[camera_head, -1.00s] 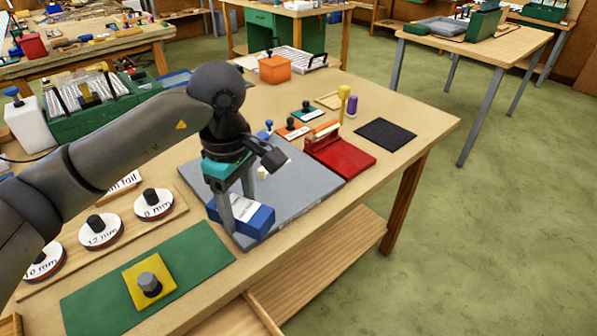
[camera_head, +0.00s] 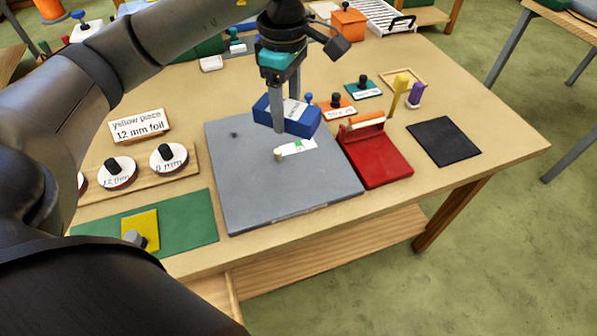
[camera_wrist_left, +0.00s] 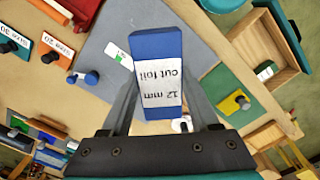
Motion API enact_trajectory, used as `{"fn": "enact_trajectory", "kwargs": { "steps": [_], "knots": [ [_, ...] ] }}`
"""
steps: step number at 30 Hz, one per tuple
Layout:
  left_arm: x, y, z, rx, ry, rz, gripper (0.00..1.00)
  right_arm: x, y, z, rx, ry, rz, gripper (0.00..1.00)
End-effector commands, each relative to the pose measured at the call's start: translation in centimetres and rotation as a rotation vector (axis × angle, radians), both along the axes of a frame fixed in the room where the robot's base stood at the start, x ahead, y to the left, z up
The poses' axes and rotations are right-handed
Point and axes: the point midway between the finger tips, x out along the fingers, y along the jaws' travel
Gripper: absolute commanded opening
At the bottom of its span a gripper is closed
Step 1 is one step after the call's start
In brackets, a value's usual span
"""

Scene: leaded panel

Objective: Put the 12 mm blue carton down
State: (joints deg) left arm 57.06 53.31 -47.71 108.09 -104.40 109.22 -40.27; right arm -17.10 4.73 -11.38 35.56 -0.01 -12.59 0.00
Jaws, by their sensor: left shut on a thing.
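The blue carton (camera_head: 303,124) has a white label, which reads "12 mm cut foil" in the left wrist view (camera_wrist_left: 160,85). My left gripper (camera_head: 286,110) is shut on it, one finger on each side, pointing down. The carton appears over the far edge of the grey board (camera_head: 250,190); I cannot tell whether its underside touches anything. In the left wrist view the gripper (camera_wrist_left: 160,105) has the carton between its fingers. My right gripper is in neither view.
A small white-and-green card (camera_head: 298,147) lies on the grey board near the carton. A red holder (camera_head: 378,160) stands to the right, with a black mat (camera_head: 444,141) beyond it. A green mat (camera_head: 190,222) with a yellow piece (camera_head: 146,226) lies front left. Much of the board is clear.

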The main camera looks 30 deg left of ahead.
Motion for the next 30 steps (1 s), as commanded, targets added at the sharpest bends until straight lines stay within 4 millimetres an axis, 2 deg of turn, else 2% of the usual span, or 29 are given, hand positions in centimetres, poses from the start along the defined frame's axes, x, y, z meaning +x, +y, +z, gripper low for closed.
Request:
{"fn": "enact_trajectory", "kwargs": {
  "steps": [9, 15, 23, 30],
  "knots": [
    [-0.3, 0.0, -8.6, 0.000, 0.010, 0.000, 0.03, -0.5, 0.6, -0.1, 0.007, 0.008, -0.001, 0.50],
    [-0.2, 0.0, -13.0, 0.001, 0.006, -0.001, 0.03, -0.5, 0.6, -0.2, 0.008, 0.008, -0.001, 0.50],
    [-0.1, 0.0, -15.1, 0.001, 0.005, 0.000, 0.03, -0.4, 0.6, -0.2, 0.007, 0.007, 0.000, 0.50],
    [-0.2, 0.0, -18.5, 0.002, 0.006, 0.000, 0.03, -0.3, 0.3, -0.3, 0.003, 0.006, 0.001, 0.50]
  ]
}}
